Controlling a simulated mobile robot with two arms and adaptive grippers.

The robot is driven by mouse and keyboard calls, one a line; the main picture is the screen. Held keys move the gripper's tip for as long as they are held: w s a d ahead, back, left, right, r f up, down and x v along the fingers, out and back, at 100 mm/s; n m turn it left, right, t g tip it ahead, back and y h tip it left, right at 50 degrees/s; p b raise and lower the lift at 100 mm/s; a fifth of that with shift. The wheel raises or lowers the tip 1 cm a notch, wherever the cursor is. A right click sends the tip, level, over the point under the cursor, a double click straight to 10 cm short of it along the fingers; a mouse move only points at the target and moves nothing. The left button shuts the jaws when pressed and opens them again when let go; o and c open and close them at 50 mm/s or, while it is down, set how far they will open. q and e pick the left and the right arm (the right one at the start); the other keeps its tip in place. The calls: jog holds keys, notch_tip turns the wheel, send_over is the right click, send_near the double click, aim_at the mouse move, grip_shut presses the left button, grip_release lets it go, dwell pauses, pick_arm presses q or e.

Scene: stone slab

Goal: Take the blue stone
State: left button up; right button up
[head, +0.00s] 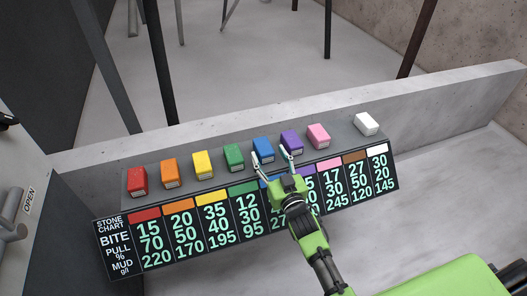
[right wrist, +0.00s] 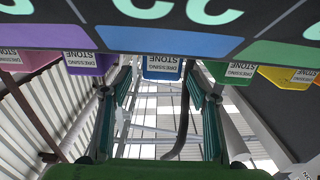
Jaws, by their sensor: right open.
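The blue stone (head: 263,149) sits in a row of colored stones on a grey ledge, between the green and purple stones. My right gripper (head: 273,157) is open in front of it, with one finger near the blue stone's lower left and the other near the purple stone. In the right wrist view the blue stone (right wrist: 162,67) shows upside down with a "dressing stone" label. It lies between the two spread fingers (right wrist: 160,85) in the picture; I see no contact. My left gripper is not in view.
The green stone (head: 233,156) and purple stone (head: 291,141) stand close on either side. A stone chart board (head: 107,240) slopes in front of the ledge, under my right gripper. A low concrete wall (head: 420,98) runs behind. A white stone (head: 367,123) stands apart at the right.

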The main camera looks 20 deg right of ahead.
aim_at(264, 150)
jog(key=w, duration=0.2)
jog(key=shift+w+a+f+b, duration=0.15)
jog(key=shift+w+a+b, duration=0.05)
jog(key=shift+w+b, duration=0.2)
jog(key=shift+w, duration=0.5)
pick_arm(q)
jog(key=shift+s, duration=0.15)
pick_arm(e)
jog(key=c, duration=1.4)
jog(key=shift+o, duration=0.2)
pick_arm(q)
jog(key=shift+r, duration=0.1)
